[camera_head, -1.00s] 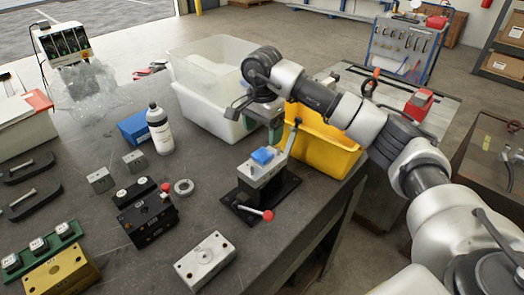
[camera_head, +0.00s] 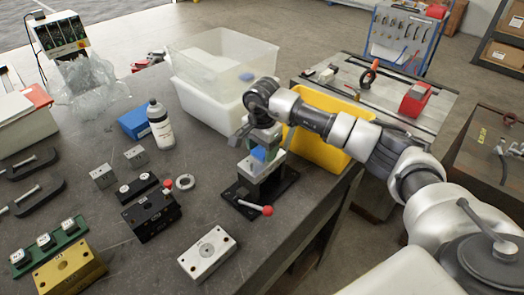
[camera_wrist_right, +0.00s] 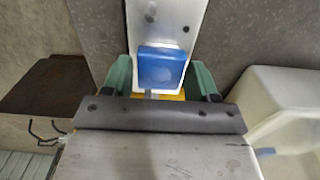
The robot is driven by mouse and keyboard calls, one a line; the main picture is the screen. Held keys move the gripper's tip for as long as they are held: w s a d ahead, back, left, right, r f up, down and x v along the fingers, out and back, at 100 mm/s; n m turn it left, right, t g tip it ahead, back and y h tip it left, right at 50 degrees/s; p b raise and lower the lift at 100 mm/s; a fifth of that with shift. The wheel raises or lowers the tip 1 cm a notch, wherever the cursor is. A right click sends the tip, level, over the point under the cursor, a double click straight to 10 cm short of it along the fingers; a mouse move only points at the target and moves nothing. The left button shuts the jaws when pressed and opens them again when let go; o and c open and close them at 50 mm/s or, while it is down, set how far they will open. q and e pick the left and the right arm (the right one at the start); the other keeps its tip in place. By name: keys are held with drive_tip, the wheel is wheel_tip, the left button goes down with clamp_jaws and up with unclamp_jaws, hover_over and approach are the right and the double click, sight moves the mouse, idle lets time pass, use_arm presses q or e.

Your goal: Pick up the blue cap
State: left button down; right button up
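The blue cap (camera_head: 258,153) sits on the pale metal block of a small black-based fixture (camera_head: 275,186) with a red-knobbed lever. In the right wrist view the blue cap (camera_wrist_right: 162,62) lies on the pale metal plate. My right gripper (camera_head: 262,138) is just above the cap, partly hiding it in the head view. In the wrist view the right gripper's green fingers (camera_wrist_right: 162,76) are apart, one to each side of the cap, with visible gaps. My left gripper is not in view.
A translucent bin (camera_head: 215,95) stands behind the fixture, and a yellow bin (camera_head: 322,142) is right of it. A white bottle (camera_head: 160,128), black block (camera_head: 151,215), grey ring (camera_head: 184,181) and pale plate (camera_head: 207,252) stand nearby. The table's right edge is close.

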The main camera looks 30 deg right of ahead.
drive_tip(key=c, duration=0.6)
drive_tip(key=shift+r, duration=0.1)
